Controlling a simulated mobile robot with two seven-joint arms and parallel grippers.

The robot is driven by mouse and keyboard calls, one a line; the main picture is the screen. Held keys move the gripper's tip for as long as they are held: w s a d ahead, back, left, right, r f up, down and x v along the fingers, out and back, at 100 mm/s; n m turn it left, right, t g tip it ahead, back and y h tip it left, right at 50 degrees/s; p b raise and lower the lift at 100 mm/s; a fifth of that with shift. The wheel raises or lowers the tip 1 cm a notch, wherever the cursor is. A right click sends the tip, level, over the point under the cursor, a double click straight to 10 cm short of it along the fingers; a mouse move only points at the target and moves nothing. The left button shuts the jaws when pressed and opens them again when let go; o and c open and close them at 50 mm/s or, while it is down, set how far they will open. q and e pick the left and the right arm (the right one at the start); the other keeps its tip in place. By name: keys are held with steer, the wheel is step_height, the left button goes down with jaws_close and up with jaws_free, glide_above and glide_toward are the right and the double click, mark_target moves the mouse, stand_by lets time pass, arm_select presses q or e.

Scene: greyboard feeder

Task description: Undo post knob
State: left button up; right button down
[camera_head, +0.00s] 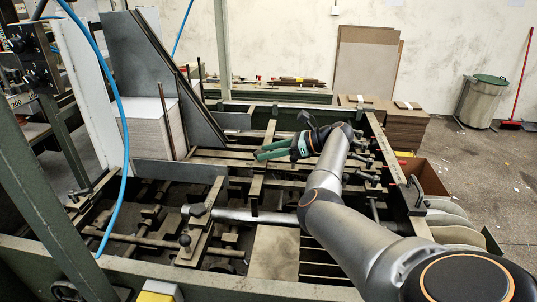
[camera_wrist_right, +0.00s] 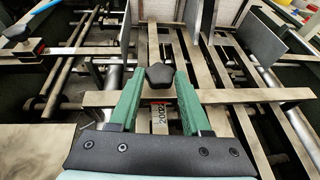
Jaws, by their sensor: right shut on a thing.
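My right gripper (camera_head: 266,152) reaches in over the middle of the feeder frame in the head view. Its two green fingers point left. In the right wrist view, the right gripper (camera_wrist_right: 158,82) has its fingers on either side of a black lobed post knob (camera_wrist_right: 158,76), and it is shut on that knob. The knob sits above a metal cross bar (camera_wrist_right: 240,95). A label reading 200 (camera_wrist_right: 159,119) shows below it between the fingers. In the head view I cannot make out the held knob. My left gripper is not in view.
Another black knob (camera_head: 184,240) stands on a bracket at the lower left of the frame. A blue hose (camera_head: 124,130) hangs in front at the left. A board stack (camera_head: 145,135) and a slanted plate (camera_head: 150,75) stand behind. Rails and bars surround my right gripper.

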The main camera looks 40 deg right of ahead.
steer(key=shift+d+n+g+y+b, duration=0.1)
steer(key=shift+n+g+y+b, duration=0.3)
steer(key=shift+n+y+b, duration=0.15)
steer(key=shift+w+n+g+y, duration=0.15)
steer(key=shift+n+g+y, duration=0.15)
steer(key=shift+n+y, duration=0.05)
steer(key=shift+c, duration=1.8)
jaws_free()
steer(key=b+v, duration=0.1)
steer(key=v, duration=1.1)
steer(key=shift+s+r+b, duration=0.15)
steer(key=shift+s+b, duration=0.1)
steer(key=shift+b, duration=0.1)
steer(key=shift+d, duration=0.1)
